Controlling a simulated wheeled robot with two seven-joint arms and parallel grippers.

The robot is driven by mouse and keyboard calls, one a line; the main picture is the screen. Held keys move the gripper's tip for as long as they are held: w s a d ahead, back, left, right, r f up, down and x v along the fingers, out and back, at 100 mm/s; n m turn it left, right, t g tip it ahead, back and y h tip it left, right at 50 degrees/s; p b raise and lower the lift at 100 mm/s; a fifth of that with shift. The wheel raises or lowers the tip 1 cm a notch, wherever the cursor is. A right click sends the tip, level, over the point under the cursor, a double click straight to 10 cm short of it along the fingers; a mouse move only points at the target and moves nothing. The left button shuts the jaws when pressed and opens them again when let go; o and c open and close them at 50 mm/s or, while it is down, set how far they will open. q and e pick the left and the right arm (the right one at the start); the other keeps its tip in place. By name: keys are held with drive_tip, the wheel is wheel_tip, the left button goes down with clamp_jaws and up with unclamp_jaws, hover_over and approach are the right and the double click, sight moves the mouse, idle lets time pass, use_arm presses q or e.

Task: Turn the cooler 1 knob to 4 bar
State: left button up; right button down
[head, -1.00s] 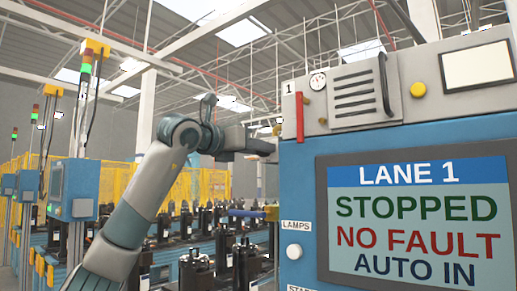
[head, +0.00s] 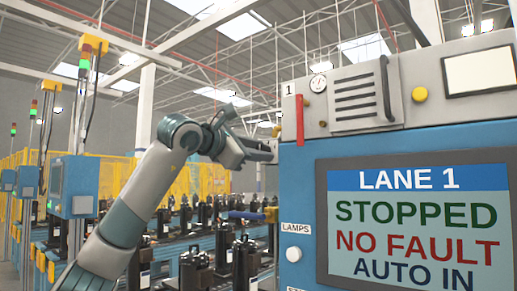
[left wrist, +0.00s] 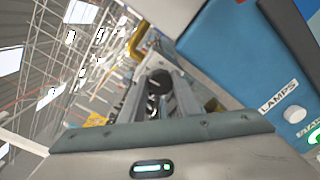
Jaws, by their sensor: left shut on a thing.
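In the left wrist view my left gripper (left wrist: 160,88) has its two grey fingers closed around a dark round knob (left wrist: 158,80), which I take as the cooler 1 knob. Its scale and setting cannot be read. In the head view my left arm comes in from the left and its hand (head: 262,150) reaches the left edge of the blue Lane 1 cabinet (head: 300,180). The fingertips and knob are hidden there. A small round gauge (head: 318,82) sits on the cabinet's upper grey part; its reading is too small to tell. My right gripper is not in view.
A red handle (head: 300,120) hangs beside the gauge. The cabinet's screen (head: 410,230) reads LANE 1, STOPPED, NO FAULT, AUTO IN. A white button (head: 294,254) sits under the LAMPS label. Several black compressors (head: 245,262) stand behind my arm. Yellow fencing (head: 212,182) is farther back.

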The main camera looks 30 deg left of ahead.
use_arm(q)
drive_tip(key=shift+m, duration=0.6)
drive_tip(key=o, duration=1)
drive_tip(key=shift+o, duration=0.2)
drive_tip(key=shift+s, duration=0.1)
drive_tip(key=s+a+b, duration=0.1)
drive_tip(key=s+b, duration=0.5)
drive_tip(key=s, duration=1.1)
drive_tip(key=shift+a+r, duration=0.25)
drive_tip(key=shift+a, duration=0.05)
drive_tip(key=shift+s, duration=0.1)
